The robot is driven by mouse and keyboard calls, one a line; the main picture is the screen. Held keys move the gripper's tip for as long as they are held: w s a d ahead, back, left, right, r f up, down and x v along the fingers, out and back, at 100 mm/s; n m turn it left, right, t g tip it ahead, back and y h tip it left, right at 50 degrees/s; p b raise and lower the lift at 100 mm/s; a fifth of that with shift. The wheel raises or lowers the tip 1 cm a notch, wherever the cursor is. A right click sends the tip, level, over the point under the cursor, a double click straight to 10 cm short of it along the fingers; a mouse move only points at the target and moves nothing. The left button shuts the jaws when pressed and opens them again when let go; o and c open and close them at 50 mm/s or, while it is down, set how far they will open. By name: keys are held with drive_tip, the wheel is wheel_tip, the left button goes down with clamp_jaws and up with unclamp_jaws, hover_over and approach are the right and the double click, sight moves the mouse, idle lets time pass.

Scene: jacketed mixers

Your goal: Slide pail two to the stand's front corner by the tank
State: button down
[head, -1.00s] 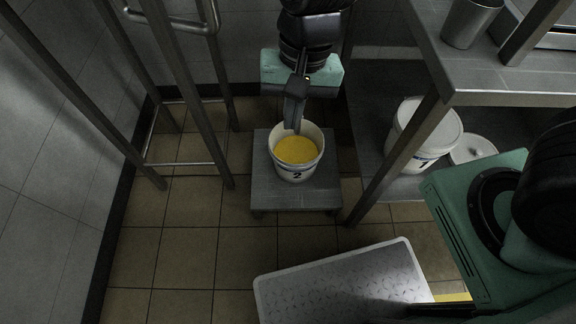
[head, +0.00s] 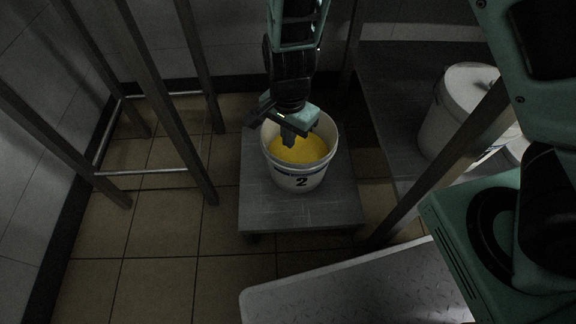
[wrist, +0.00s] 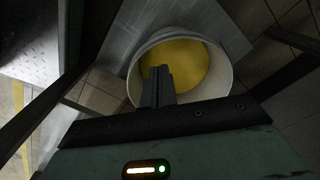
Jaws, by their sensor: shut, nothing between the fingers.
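Pail two (head: 300,178) is a white pail marked "2" with yellow contents. It stands upright on a low grey stand (head: 262,214), towards the stand's back. The pail and its yellow contents also show in the wrist view (wrist: 222,90). My gripper (head: 290,140) is shut and points down at the pail's mouth, seen against the yellow contents. In the wrist view the shut fingers (wrist: 158,82) overlap the pail's opening. I cannot tell whether they touch its wall. The stand's bare top shows in front of the pail. The tank's body is not clearly visible; metal legs stand at left.
Metal frame legs (head: 190,150) with crossbars stand left of the stand. A lidded white pail (head: 450,120) sits on a lower shelf (head: 385,85) at right, behind a slanting post (head: 440,165). A pale tread-plate platform (head: 350,290) lies in front. Tiled floor is clear at left front.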

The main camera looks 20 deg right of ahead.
sight(299, 169)
wheel_tip(299, 169, down, 11)
drive_tip(key=b, duration=0.7)
drive_tip(key=shift+r, duration=0.2)
drive_tip(key=shift+w+r, duration=0.1)
